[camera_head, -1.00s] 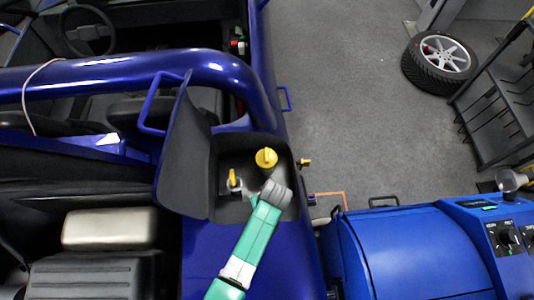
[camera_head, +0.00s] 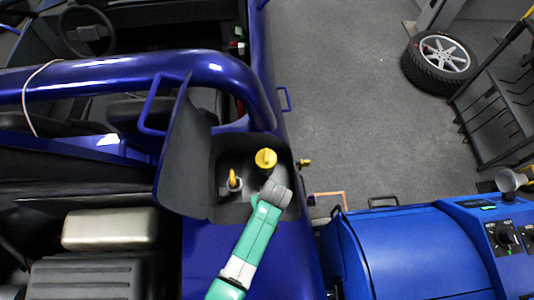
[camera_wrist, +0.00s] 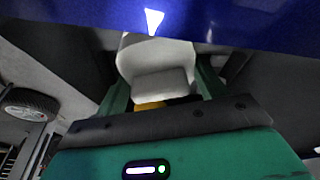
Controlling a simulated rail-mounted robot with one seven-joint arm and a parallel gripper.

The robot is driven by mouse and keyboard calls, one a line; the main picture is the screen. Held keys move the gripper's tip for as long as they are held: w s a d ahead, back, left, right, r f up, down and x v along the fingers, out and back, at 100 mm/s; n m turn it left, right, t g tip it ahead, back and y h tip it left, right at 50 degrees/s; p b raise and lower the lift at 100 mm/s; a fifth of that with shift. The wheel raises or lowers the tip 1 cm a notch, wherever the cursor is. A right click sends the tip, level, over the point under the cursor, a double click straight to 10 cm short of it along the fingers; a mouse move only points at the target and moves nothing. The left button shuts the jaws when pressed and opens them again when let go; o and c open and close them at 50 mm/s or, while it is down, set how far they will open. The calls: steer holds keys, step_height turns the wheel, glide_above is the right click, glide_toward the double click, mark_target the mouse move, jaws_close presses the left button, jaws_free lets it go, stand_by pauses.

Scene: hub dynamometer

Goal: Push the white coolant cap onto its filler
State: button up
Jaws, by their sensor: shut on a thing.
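My gripper (camera_head: 274,192), on its green and white arm, is over the lower right part of an open dark bay (camera_head: 228,148) in the blue vehicle body. In the wrist view the two green fingers (camera_wrist: 160,88) are shut on a white block-like piece, which I take for the white coolant cap (camera_wrist: 155,60). A round yellow cap (camera_head: 266,158) sits in the bay just above my gripper. A yellow loop handle (camera_head: 233,178) with a pale collar is to its left. The cap's filler cannot be made out.
The raised black lid (camera_head: 185,150) stands at the bay's left side. A blue tube bar (camera_head: 150,72) crosses above. A blue machine (camera_head: 415,250) stands at the right. A wheel (camera_head: 440,57) and a black rack (camera_head: 500,105) are beyond clear grey floor.

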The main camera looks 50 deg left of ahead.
steer(key=shift+f+b, duration=0.45)
steer(key=shift+f, duration=0.1)
steer(key=o, duration=0.7)
steer(key=shift+r, duration=0.1)
steer(key=p+v, duration=1.1)
steer(key=shift+p, duration=0.3)
